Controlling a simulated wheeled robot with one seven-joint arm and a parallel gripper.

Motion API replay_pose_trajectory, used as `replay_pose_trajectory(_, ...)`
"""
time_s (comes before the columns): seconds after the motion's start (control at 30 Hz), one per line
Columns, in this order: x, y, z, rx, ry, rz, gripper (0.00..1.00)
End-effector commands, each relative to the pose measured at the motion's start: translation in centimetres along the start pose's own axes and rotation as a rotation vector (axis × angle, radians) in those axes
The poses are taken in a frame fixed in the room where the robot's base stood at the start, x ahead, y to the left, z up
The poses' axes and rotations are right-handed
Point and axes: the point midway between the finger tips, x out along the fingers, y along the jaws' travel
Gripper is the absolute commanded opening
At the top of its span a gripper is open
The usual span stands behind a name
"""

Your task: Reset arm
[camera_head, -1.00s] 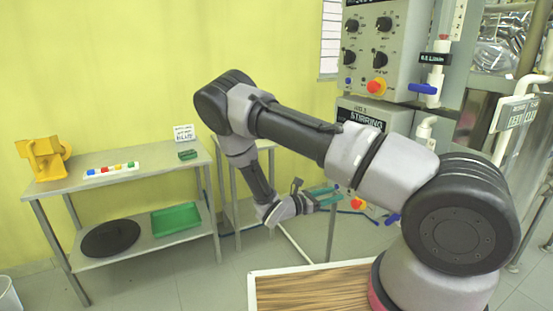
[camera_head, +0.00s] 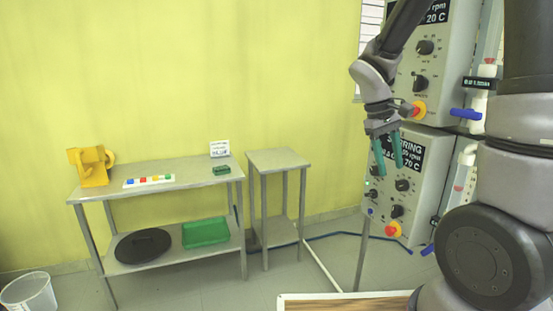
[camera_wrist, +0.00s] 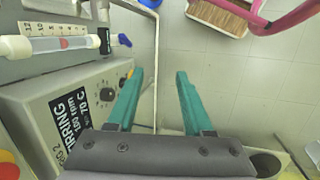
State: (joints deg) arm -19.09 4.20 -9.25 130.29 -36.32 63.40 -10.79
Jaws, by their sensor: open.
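My gripper (camera_head: 388,155) hangs pointing down in the head view, in front of the stirring control box (camera_head: 418,180). Its two green fingers are apart with nothing between them. In the wrist view my gripper (camera_wrist: 160,95) is also open and empty, with the floor visible beyond the fingers. The stirring control box (camera_wrist: 70,110) shows to the left of the fingers there. My arm is raised at the right side of the head view.
A metal table (camera_head: 110,190) at left holds a yellow object (camera_head: 90,166), a strip of coloured blocks (camera_head: 149,181) and a small green block (camera_head: 222,170). A green tray (camera_head: 205,231) and black disc (camera_head: 143,245) lie below. A small bare table (camera_head: 278,158) stands beside it.

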Motion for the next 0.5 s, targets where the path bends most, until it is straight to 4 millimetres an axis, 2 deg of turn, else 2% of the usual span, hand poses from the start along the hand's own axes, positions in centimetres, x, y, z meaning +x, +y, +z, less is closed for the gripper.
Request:
replay_pose_trajectory(0.03, -1.6, 0.2, 1.0, 0.065, 0.059, -0.046, 0.51)
replay_pose_trajectory(0.2, -6.2, -0.2, 4.0, 0.264, 0.233, -0.194, 0.51)
replay_pose_trajectory(0.5, -13.2, -1.3, 9.2, 0.564, 0.537, -0.415, 0.51)
